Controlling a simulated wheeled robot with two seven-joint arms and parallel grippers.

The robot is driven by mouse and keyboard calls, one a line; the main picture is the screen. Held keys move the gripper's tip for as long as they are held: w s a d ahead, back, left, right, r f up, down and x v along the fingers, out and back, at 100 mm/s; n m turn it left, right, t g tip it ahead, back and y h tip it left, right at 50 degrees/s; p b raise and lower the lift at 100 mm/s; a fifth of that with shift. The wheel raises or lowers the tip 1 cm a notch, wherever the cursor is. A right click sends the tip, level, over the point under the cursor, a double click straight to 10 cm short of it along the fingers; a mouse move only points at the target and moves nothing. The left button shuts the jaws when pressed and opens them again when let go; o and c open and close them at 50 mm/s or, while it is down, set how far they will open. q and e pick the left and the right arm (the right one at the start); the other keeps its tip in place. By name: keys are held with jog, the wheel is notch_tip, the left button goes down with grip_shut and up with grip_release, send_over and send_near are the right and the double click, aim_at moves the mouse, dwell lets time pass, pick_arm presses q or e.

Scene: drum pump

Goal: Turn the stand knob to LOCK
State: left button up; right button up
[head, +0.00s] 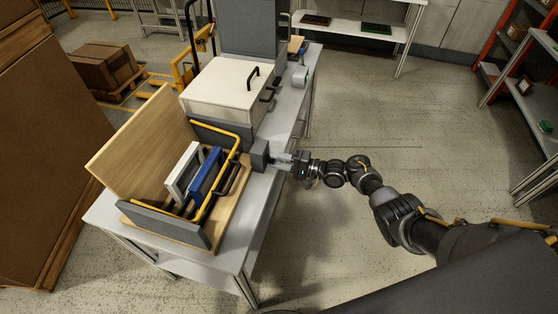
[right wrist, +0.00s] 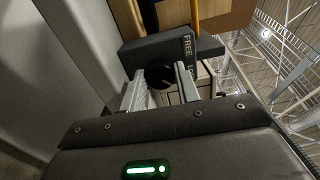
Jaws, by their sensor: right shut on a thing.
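The stand knob (right wrist: 158,75) is a dark round knob on the front of a dark grey block (right wrist: 165,50) in the right wrist view. The block also shows in the head view (head: 260,154), at the right edge of the wooden stand. The word FREE is printed on the block right of the knob; another label below it is mostly hidden by a finger. My right gripper (head: 283,161) reaches the block from the right. Its two fingers (right wrist: 160,88) are shut on the knob, one on each side. The knob's pointer is not clear. My left gripper is not in view.
The wooden stand (head: 138,135) holds a white frame (head: 183,172) and a blue frame (head: 206,175) behind a yellow rail (head: 229,165). A white box (head: 225,90) with black handles stands behind it on the grey table (head: 262,215). The floor right of the table is clear.

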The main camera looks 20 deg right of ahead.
jog(key=o, duration=1)
jog(key=v, duration=1)
jog(key=shift+s+d, duration=0.3)
